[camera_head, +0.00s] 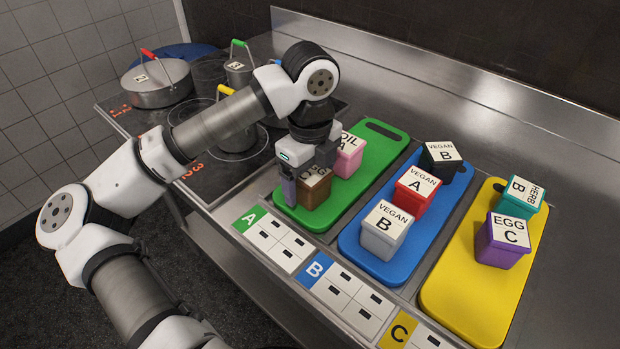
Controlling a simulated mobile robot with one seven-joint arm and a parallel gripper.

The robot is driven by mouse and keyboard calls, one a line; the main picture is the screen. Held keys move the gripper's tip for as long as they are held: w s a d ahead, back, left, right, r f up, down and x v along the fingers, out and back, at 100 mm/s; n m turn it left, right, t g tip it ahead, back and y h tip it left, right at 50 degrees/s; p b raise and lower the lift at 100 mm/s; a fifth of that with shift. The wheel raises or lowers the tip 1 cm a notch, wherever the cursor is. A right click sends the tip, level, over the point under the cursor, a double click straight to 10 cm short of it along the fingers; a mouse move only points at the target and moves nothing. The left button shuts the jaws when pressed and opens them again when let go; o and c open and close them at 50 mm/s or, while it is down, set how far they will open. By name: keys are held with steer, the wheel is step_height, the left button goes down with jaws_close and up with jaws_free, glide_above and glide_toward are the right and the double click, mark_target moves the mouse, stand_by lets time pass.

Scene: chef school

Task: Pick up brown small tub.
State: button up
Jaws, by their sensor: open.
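The brown small tub (315,193) stands on the left part of the green board (372,158). Its pale labelled lid is partly hidden by my gripper. My gripper (303,182) is open and right at the tub, with one finger in front of its left side. The other finger is over the lid's far side, and I cannot tell whether either finger touches the tub. A pink tub (349,160) labelled "OIL A" stands close behind and to the right.
A blue board (368,250) carries black, red and white tubs. A yellow board (470,290) carries teal and purple tubs. Pots, including a large one (156,90), stand on the hob at left. Labelled tiles (285,247) line the front edge.

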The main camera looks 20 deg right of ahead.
mark_target(310, 171)
steer(key=shift+f, duration=0.3)
steer(key=c, duration=1.2)
steer(key=shift+r, duration=0.15)
steer(key=shift+r+p, duration=0.3)
steer(key=shift+r, duration=13.6)
